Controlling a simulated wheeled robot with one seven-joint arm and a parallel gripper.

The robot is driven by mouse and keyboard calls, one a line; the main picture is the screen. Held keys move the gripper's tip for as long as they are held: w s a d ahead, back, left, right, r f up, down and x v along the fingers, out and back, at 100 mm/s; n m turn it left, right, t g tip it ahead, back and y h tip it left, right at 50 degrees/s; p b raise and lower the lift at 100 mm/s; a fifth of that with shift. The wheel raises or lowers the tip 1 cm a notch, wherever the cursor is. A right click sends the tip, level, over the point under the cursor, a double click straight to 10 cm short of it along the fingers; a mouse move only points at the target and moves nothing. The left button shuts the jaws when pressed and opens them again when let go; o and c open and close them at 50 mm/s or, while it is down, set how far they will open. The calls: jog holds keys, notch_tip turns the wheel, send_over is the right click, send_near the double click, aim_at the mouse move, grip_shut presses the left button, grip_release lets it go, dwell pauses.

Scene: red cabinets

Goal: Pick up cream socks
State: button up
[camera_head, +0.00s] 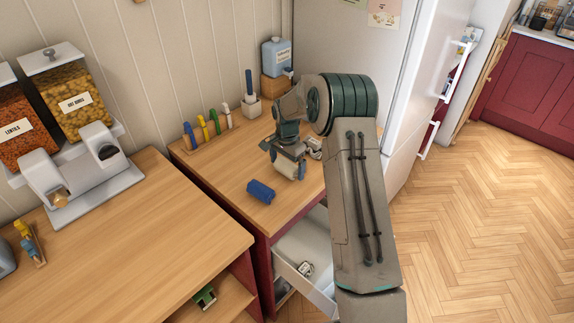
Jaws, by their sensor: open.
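A cream rolled bundle (286,168), which looks like the cream socks, lies on the wooden counter top and is partly hidden by my gripper. My gripper (289,173) points down right over it, with its fingers at either side of the bundle. The fingers are open. I cannot tell whether they touch it. A dark blue rolled bundle (261,191) lies on the same top, to the front left of the gripper and apart from it.
An open drawer (300,262) juts out below the counter. The white fridge (375,80) stands close on the right. Wooden floor (480,230) is clear.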

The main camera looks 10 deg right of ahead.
jog(key=shift+f, duration=0.3)
jog(key=c, duration=1.1)
jog(key=shift+o, duration=0.2)
jog(key=shift+r, duration=0.15)
